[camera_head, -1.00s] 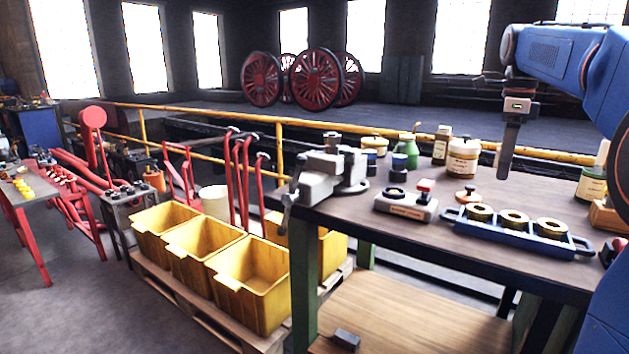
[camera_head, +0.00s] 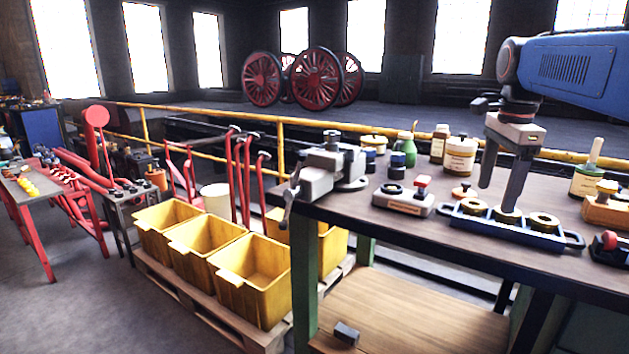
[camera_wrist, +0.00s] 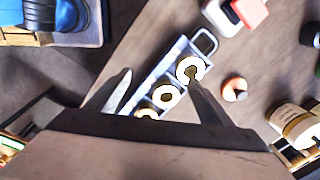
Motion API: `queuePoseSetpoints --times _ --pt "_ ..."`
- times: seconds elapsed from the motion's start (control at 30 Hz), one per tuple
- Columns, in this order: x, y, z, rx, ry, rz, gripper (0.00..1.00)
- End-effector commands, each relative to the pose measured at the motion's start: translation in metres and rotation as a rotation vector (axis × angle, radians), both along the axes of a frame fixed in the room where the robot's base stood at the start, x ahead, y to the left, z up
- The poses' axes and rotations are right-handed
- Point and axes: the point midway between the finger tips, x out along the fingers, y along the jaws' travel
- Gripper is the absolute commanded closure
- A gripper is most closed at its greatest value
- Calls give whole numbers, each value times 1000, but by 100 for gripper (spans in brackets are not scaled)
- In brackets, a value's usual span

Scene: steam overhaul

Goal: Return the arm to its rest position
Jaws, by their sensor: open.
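My gripper (camera_head: 500,178) is open and hangs pointing down over the workbench (camera_head: 400,228), in front of the windows. Its two fingers are apart with nothing between them in the head view. I cannot tell the exact gap between fingertips and tray.
A grey vise (camera_head: 330,168) is clamped at the bench's left corner. Jars and bottles (camera_head: 460,155) stand along the back edge. Yellow bins (camera_head: 250,282) stand on a pallet at left.

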Motion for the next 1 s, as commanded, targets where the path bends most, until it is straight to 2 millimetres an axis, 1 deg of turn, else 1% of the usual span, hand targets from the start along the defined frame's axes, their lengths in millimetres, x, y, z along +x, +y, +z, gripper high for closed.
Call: queuePoseSetpoints --times 0.03,0.17,0.4,0.57,0.8,0.9,1.0 --pt "-14 9 -7 -10 -13 73 26" --pt "-45 28 -29 -43 -49 285 26" --pt "-101 57 -79 -117 -108 664 26" --pt "-136 72 -114 -175 -143 900 26" --pt "-191 91 -180 -285 -192 1274 26" --pt "-209 96 -205 -330 -206 1402 26" --pt "-222 99 -223 -366 -216 1498 26"
